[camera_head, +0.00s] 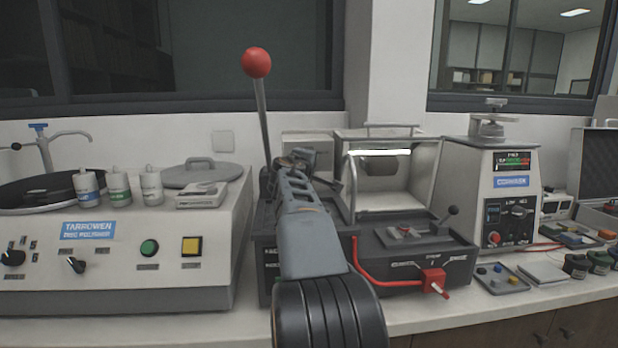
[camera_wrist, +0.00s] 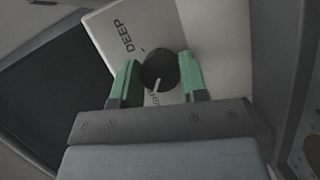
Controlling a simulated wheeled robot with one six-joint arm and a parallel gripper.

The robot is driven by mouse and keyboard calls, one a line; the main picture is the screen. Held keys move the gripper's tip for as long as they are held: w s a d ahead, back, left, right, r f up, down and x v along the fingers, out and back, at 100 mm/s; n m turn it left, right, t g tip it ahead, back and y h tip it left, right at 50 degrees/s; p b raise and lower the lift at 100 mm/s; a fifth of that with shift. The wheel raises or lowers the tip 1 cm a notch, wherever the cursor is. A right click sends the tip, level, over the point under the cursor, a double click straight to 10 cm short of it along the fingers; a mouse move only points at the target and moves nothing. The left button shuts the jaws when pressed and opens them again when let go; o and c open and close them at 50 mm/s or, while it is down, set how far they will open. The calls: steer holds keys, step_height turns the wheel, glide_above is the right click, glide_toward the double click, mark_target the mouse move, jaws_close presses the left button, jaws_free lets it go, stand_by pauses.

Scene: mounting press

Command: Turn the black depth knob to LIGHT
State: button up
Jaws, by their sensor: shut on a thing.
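The black depth knob (camera_wrist: 159,68) sits on a pale plate in the wrist view. The word DEEP is printed above and to the left of it. A second word, partly hidden by my gripper, ends in what looks like "GHT" below it. The knob's white pointer line points down, toward that second word. My gripper (camera_wrist: 160,76) has its green fingers on either side of the knob and is shut on it. In the head view my arm hides the knob and the gripper's fingertips.
A tall lever with a red ball (camera_head: 256,63) rises left of my arm. A polisher (camera_head: 120,245) with several bottles stands on the left. A dark-based machine with a red block (camera_head: 432,281) is right of my arm, with a mounting press (camera_head: 490,190) beyond.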

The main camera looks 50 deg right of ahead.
steer(key=shift+f+n+b, duration=0.1)
steer(key=shift+n+b, duration=0.4)
steer(key=shift+b, duration=0.1)
steer(key=shift+h, duration=0.3)
steer(key=o, duration=0.9)
steer(key=shift+o, duration=0.2)
steer(key=b+v, duration=0.2)
steer(key=v, duration=1.1)
steer(key=shift+s+a, duration=0.2)
steer(key=shift+a, duration=0.15)
